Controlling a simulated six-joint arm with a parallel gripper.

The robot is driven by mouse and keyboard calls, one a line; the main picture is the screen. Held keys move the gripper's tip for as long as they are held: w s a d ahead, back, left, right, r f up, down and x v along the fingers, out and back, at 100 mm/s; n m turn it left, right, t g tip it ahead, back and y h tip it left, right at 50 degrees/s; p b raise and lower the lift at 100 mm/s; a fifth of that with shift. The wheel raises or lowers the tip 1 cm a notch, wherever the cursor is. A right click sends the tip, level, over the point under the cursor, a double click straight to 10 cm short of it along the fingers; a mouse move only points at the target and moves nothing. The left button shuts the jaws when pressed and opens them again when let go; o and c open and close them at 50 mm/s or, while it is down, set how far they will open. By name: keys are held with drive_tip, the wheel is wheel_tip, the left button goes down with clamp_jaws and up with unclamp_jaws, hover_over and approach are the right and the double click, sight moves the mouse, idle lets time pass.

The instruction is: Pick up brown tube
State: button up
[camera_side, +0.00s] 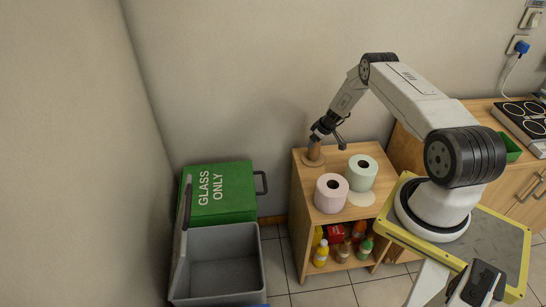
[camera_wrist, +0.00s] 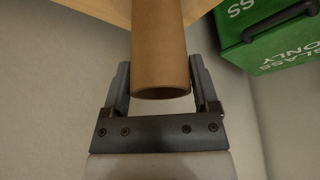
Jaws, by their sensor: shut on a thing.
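The brown tube (camera_wrist: 160,50) is a plain cardboard cylinder between the two fingers of my gripper (camera_wrist: 161,88) in the wrist view. Its open end faces the camera. In the side view the tube (camera_side: 314,151) stands at the back left of the wooden cabinet top, with a brown round base at its foot. My gripper (camera_side: 327,131) is at its upper part and is shut on it. The gripper partly hides the tube's top in the side view.
A pink roll (camera_side: 331,194) and a pale green roll (camera_side: 361,173) stand on the cabinet (camera_side: 305,196), right of the tube. Several bottles are on the shelf below. A green "GLASS ONLY" bin (camera_side: 222,193) and an open grey bin (camera_side: 218,240) stand to the left.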

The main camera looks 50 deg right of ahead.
wheel_tip(320, 180, up, 17)
idle(0.7)
